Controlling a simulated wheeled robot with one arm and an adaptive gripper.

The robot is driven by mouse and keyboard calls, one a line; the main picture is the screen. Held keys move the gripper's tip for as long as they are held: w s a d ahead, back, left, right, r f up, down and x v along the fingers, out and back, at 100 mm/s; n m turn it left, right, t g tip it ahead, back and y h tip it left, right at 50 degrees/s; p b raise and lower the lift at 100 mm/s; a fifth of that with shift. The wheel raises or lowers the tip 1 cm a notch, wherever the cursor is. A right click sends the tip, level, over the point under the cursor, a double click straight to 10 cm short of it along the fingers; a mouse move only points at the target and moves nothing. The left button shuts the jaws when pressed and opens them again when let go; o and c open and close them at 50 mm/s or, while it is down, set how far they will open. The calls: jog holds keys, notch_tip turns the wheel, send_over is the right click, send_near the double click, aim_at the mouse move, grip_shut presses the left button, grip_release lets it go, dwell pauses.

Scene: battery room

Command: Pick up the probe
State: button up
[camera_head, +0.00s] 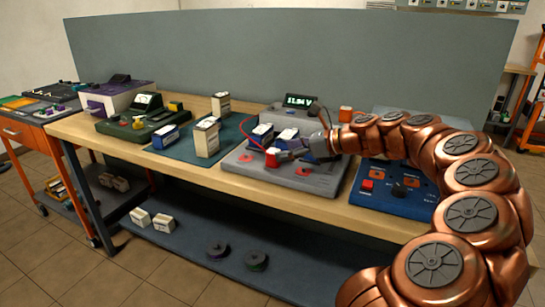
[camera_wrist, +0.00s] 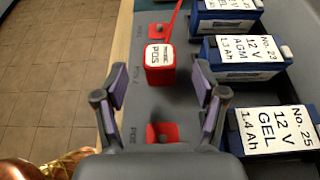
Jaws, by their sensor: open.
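The probe (camera_wrist: 160,64) is a small red block with a white label that seems to read POS and a red cable. In the wrist view it stands on the grey test fixture (camera_wrist: 150,100), just ahead of and roughly midway between my open fingertips. My gripper (camera_wrist: 162,84) is empty, with one finger on each side and the probe not gripped. In the head view the probe (camera_head: 272,158) sits at the front of the fixture, beside my gripper (camera_head: 283,152), which comes in from the right.
Labelled batteries (camera_wrist: 245,57) stand in a row just right of my gripper. A red pad (camera_wrist: 162,132) lies near my palm. A display (camera_head: 301,101) stands behind the fixture, and a blue control panel (camera_head: 395,187) lies to the right. The floor is clear in front.

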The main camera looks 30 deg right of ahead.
aim_at(274, 151)
jog(key=x, duration=0.5)
jog(key=shift+s, duration=0.1)
grip_shut()
dwell(0.5)
jog(key=shift+r, duration=0.1)
